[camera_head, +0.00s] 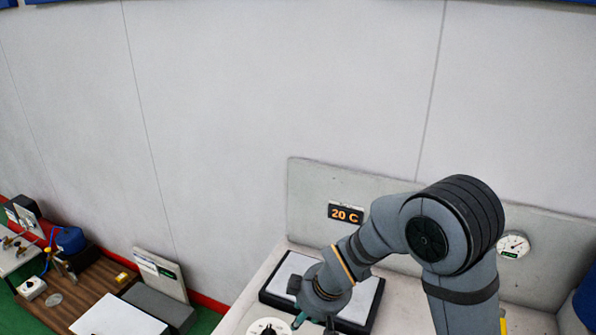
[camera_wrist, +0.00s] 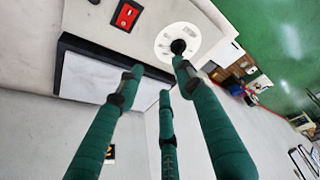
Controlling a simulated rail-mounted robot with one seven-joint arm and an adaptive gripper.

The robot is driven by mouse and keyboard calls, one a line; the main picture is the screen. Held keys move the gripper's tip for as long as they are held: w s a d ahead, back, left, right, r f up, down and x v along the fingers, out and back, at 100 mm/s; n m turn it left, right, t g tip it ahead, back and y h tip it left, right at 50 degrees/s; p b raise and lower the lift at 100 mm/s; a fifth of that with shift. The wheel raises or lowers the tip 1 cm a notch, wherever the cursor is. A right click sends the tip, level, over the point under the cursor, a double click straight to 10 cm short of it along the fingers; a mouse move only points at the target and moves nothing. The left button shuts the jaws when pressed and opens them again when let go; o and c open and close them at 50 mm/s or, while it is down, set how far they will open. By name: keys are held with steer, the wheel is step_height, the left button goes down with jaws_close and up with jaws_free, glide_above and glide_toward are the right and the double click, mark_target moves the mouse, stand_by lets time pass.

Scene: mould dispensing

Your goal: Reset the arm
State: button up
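My arm (camera_head: 455,250) reaches down to the left over the light bench in the head view. My gripper (camera_head: 314,322) is at the bottom edge there, with its fingers partly cut off. In the wrist view my gripper (camera_wrist: 158,82) shows green fingers spread apart with nothing between them. A white round dial (camera_wrist: 177,44) with a dark knob lies just beyond one fingertip. I cannot tell whether that finger touches the knob. The dial also shows in the head view (camera_head: 262,325), left of my gripper.
A black-framed pale plate (camera_head: 292,268) lies under my gripper. Behind it are a "20 C" display (camera_head: 345,214) and a round gauge (camera_head: 513,245) on a low back panel. A red switch (camera_wrist: 126,15) is near the dial. A cluttered brown table (camera_head: 75,300) stands left.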

steer(key=d+m, duration=0.1)
steer(key=d, duration=0.6)
steer(key=shift+w+d+r+m+h, duration=0.25)
steer(key=shift+d+m+h, duration=0.05)
steer(key=shift+d, duration=0.05)
